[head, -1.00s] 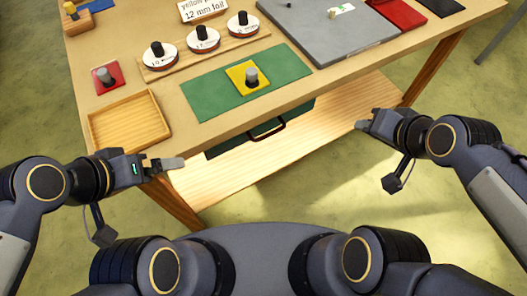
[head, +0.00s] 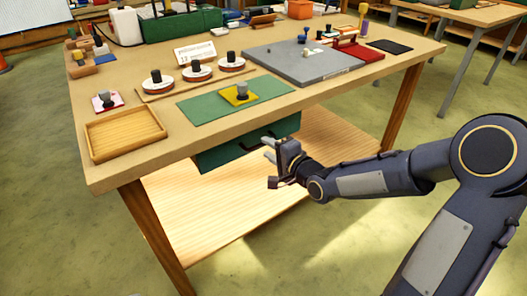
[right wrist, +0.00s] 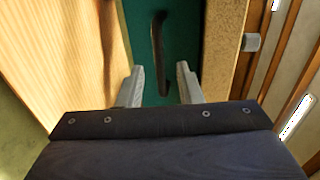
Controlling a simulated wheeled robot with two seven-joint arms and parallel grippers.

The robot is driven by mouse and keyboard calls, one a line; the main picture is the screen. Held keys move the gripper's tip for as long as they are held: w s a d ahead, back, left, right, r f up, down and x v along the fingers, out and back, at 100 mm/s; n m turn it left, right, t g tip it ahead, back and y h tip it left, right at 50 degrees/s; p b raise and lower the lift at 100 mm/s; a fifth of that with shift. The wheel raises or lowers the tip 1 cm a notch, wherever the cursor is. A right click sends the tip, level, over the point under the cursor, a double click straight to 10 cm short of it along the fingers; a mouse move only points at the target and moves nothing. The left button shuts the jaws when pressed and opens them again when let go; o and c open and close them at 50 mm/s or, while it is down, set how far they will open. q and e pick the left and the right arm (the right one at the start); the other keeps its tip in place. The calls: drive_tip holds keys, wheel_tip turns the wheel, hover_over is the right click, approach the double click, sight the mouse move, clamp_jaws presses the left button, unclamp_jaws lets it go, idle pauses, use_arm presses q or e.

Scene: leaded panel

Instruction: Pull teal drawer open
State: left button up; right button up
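The teal drawer (head: 225,155) hangs under the front edge of the workbench, its front facing me. Its dark bar handle (right wrist: 157,45) runs upright in the right wrist view against the teal front (right wrist: 183,22). My right gripper (head: 267,148) is at the drawer front, partly covering the handle in the head view. In the right wrist view its two fingers (right wrist: 160,72) are apart, with the handle's lower end between them. I see no finger closed on the bar. My left gripper is not in view.
The workbench top (head: 150,185) carries a wooden tray (head: 125,133), a green mat (head: 200,107) and a grey board (head: 310,65). A wooden lower shelf (head: 230,210) lies under the drawer. The bench's right front leg (head: 403,105) stands right of my right gripper.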

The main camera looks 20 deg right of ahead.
drive_tip(key=shift+x, duration=1.35)
clamp_jaws()
